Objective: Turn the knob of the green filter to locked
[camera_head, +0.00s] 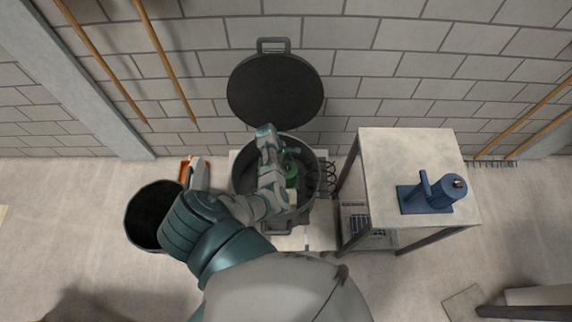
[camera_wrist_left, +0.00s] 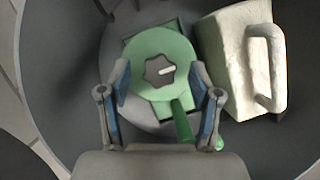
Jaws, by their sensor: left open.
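The green filter (camera_wrist_left: 161,62) lies inside the dark round drum (camera_head: 237,183), and a little of its green shows in the head view (camera_head: 291,172) beside my arm. On top of it is a dark lobed knob (camera_wrist_left: 158,72) with a white pointer mark that points right in the left wrist view. A green handle extends from the filter toward the bottom of that view. My left gripper (camera_wrist_left: 161,88) is open, its two fingers on either side of the filter's near part, with the knob between and slightly beyond the tips. I cannot tell whether they touch. My right gripper is not in view.
A whitish block with a handle (camera_wrist_left: 235,65) sits right of the filter in the drum. The drum's round lid (camera_head: 275,92) stands open behind. A black bin (camera_head: 131,222) stands left.

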